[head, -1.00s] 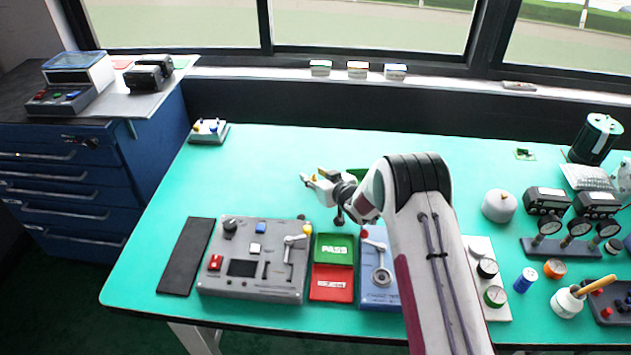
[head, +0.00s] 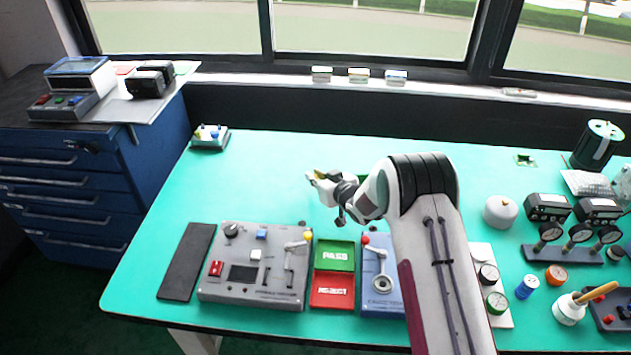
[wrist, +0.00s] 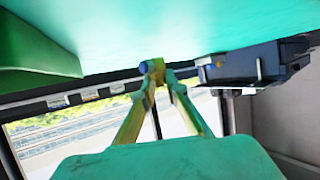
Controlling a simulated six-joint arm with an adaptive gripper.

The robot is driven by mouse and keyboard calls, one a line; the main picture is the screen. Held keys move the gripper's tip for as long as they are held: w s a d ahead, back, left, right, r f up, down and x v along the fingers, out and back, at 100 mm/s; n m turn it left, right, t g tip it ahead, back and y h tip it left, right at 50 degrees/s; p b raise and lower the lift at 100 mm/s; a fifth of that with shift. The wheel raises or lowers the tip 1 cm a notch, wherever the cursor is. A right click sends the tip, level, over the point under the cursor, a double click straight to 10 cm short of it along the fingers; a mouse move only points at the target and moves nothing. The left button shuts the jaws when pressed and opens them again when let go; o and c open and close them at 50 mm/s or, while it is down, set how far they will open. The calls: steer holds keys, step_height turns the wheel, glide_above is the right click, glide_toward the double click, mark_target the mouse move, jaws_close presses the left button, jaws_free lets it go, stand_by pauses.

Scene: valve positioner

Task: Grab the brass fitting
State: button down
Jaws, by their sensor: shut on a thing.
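My gripper (head: 314,177) is above the middle of the green bench, beyond the PASS and REJECT trays. In the wrist view my gripper's fingers (wrist: 154,72) come together on a small brass-coloured piece, the brass fitting (wrist: 157,66), with a blue spot at its left end. The fingertips hide part of it. In the head view the fitting is too small to tell clearly from the fingertips.
A grey control panel (head: 254,285), the green PASS tray (head: 334,247), the red REJECT tray (head: 332,298) and a blue panel with a lever (head: 380,297) line the front. Gauges (head: 579,233) stand right. The back middle of the bench is clear.

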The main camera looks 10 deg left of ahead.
steer(key=shift+r, duration=3.85)
